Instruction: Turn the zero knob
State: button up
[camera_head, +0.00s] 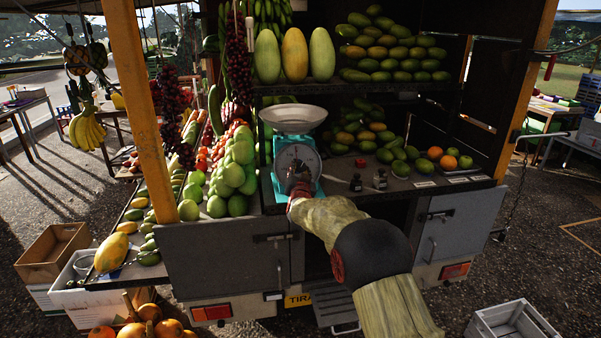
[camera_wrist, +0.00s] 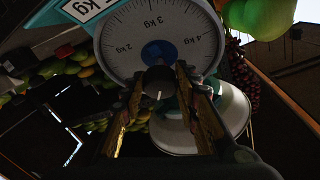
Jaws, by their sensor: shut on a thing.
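A teal kitchen scale (camera_head: 271,187) with a round white dial (camera_head: 297,155) and a metal pan (camera_head: 293,118) stands on the truck's counter. In the wrist view the scale appears upside down, its dial (camera_wrist: 152,25) with kg numbers filling the top and its pan (camera_wrist: 232,108) below. The dark round zero knob (camera_wrist: 158,82) sticks out just below the blue dial hub (camera_wrist: 159,52). My gripper (camera_wrist: 158,78) has its two fingers shut on the knob, one on each side. In the head view my gripper (camera_head: 300,184) is at the scale's front, hiding the knob.
Two small dark weights (camera_head: 356,183) (camera_head: 380,179) stand on the counter right of the scale. Green fruit (camera_head: 234,175) is piled close to its left. Oranges and apples (camera_head: 449,159) lie farther right. A shelf (camera_head: 360,87) of papayas and mangoes is above the scale.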

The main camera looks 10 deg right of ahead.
jog(key=m, duration=0.1)
jog(key=m+h+p, duration=0.1)
jog(key=m+p, duration=0.1)
jog(key=shift+a+r+m+g, duration=0.2)
jog(key=shift+r+m+g, duration=0.1)
jog(key=shift+g, duration=0.1)
jog(key=m+g+h+p, duration=0.1)
jog(key=m+p, duration=0.2)
jog(key=p, duration=0.1)
jog(key=shift+m+h, duration=0.3)
jog(key=shift+m, duration=0.1)
jog(key=shift+f+m, duration=0.15)
jog(key=shift+m, duration=0.15)
jog(key=o, duration=1.1)
jog(key=shift+o, duration=0.3)
jog(key=shift+w, duration=0.1)
jog(key=shift+g, duration=0.3)
jog(key=v, duration=1.2)
